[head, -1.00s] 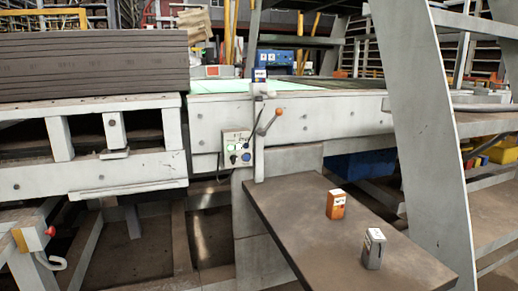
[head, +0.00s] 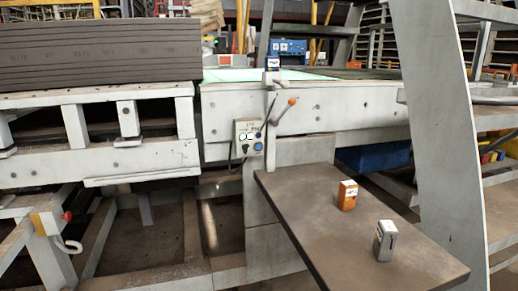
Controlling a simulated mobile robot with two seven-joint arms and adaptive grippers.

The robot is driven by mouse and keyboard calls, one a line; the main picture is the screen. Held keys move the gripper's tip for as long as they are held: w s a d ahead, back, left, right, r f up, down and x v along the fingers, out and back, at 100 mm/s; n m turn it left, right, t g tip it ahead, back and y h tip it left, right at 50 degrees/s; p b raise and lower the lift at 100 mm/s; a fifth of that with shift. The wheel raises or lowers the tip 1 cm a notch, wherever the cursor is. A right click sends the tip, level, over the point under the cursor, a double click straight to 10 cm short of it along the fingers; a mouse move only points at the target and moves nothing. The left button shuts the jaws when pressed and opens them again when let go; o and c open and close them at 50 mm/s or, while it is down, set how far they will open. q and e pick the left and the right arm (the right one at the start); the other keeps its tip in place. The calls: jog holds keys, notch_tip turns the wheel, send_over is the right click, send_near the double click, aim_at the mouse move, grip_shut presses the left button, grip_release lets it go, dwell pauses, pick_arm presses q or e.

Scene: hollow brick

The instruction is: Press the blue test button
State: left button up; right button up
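A blue button (head: 258,146) sits at the lower right of a small grey control box (head: 249,138). The box is fixed to the front of the pale machine frame, beside a post. A black knob and small pale round controls show next to the blue button, too small to tell in detail. A lever with an orange knob (head: 292,101) rises just right of the box. Neither of my grippers shows in the head view.
A brown table (head: 330,238) stands below and right of the box, bearing an orange box (head: 347,196) and a grey box (head: 385,241). A slanted grey upright (head: 440,130) stands at right. A red button (head: 67,216) is at lower left. Dark stacked sheets (head: 100,55) lie upper left.

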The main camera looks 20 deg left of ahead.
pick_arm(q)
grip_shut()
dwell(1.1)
